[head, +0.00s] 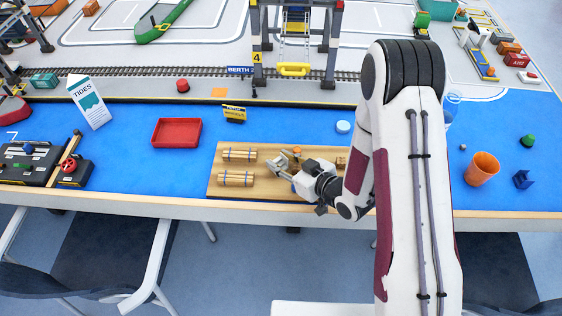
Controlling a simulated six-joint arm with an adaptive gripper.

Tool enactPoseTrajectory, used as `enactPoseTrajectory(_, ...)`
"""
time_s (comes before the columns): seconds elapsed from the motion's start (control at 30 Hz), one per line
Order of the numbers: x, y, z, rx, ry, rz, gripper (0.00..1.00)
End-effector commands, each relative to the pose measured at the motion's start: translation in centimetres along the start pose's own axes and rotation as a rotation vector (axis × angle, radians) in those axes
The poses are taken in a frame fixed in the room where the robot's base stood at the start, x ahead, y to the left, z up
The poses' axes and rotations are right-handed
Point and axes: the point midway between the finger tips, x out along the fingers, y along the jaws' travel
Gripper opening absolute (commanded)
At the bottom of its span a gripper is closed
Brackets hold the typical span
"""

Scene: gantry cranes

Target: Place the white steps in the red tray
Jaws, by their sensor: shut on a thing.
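The red tray (155,141) lies empty on the blue table top, left of the middle. My gripper (279,165) is low over the wooden board (217,161), right of and nearer than the tray. Its fingers are shut on a small pale thing that is hard to make out at this size. I cannot clearly tell white steps anywhere in view, so I cannot say whether that thing is the steps. My wrist and arm hide the right part of the board.
Log bundles (238,155) lie on the board. A white TIDES card (90,104) stands left of the tray. An orange cup (483,169) and blue block (522,180) are at the right.

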Motion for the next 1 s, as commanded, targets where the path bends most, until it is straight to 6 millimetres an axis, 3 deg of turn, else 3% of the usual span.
enactPoseTrajectory(1.0,-3.3,0.0,-8.1,-0.001,0.0,0.0,0.09)
